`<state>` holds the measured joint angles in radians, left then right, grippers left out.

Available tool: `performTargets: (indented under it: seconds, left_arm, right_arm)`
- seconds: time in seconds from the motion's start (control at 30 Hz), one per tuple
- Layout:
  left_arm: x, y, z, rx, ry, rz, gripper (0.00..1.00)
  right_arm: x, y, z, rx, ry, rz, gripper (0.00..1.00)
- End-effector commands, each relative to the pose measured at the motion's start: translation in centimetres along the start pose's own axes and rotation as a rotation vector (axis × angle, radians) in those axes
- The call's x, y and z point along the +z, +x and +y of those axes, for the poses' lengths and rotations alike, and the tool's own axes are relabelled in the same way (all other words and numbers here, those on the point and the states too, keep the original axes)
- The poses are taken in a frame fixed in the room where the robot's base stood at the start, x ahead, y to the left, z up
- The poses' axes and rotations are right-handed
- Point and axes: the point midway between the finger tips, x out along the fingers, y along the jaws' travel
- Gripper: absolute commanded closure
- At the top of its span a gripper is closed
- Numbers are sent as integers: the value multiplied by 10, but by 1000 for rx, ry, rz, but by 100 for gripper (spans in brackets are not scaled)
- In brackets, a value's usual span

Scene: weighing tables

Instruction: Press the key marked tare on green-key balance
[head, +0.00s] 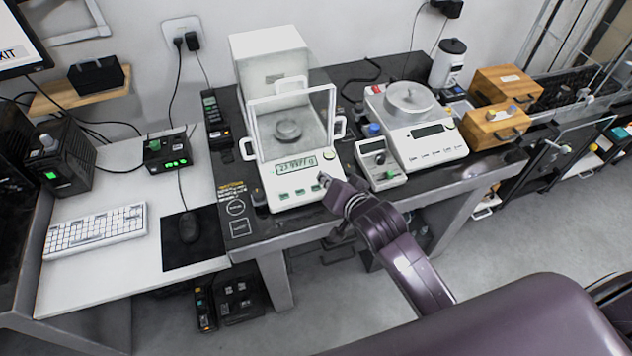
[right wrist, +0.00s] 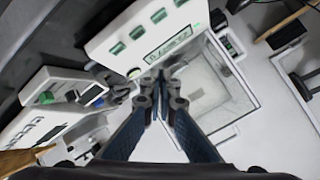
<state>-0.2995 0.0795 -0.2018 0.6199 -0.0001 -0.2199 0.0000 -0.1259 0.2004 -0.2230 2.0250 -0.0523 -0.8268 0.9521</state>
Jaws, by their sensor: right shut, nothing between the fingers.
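The green-key balance (head: 271,196) stands on the dark weighing table, with a clear draft shield around its pan (head: 288,131) and a lit green display (head: 296,164). Several green keys line its front panel; their markings are too small to read. My right gripper (head: 325,179) is shut and empty at the right part of this panel, partly covering it. In the right wrist view the balance (right wrist: 105,42) appears turned around, with the keys at the top and the closed fingertips (right wrist: 160,76) near the display edge. Contact with a key cannot be told. My left gripper is not in view.
A small meter (head: 378,160) and a second white balance (head: 436,150) stand right of the green-key balance. Wooden boxes (head: 497,126) are farther right. A keyboard (head: 96,230) and a mouse (head: 188,227) lie on the white desk at left.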

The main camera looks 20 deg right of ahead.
Motion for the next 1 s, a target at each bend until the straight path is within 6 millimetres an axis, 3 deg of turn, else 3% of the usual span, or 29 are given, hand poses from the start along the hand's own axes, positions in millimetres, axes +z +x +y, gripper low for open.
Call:
performTargets:
  seconds: [0.13,0.57,0.77,1.0]
  left_arm:
    - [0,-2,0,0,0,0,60]
    - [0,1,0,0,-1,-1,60]
    - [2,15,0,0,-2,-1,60]
    - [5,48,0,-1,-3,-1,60]
  right_arm:
    - [-16,-1,-15,-34,44,30,100]
    - [-15,1,-14,-37,48,32,100]
    - [-8,11,-8,-37,47,32,100]
    - [9,33,7,-37,46,32,100]
